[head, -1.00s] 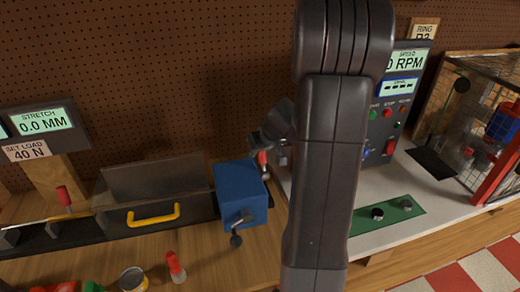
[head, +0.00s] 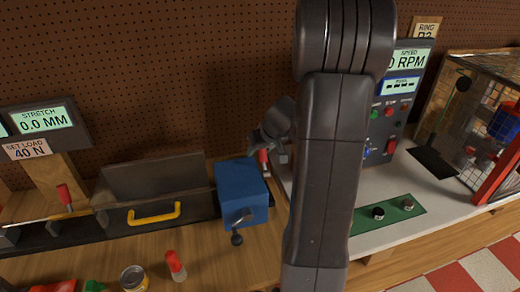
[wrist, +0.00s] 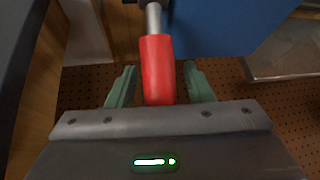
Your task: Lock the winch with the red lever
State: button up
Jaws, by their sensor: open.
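The winch is a blue box (head: 240,188) with a dark crank (head: 238,226) on its front. The red lever (head: 263,156) stands at its upper right in the head view, partly hidden by my wrist. In the wrist view, the lever's red grip (wrist: 157,70) on a metal rod lies between the green fingers of my gripper (wrist: 160,86). The fingers are open, with a gap on both sides of the grip. The blue box (wrist: 225,25) fills the upper right there. My fingertips are not clear in the head view.
A black-framed bench with a yellow handle (head: 153,213) and a clear cover stands left of the winch. A red-topped peg (head: 175,265) and a can (head: 134,279) are in front. A control panel (head: 385,120) and a mesh cage (head: 485,110) are at the right.

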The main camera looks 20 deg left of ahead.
jog(key=v, duration=1.3)
jog(key=shift+s+r, duration=0.15)
jog(key=shift+r, duration=0.2)
jog(key=shift+d+f, duration=0.1)
jog(key=x, duration=1.3)
jog(key=shift+f, duration=0.3)
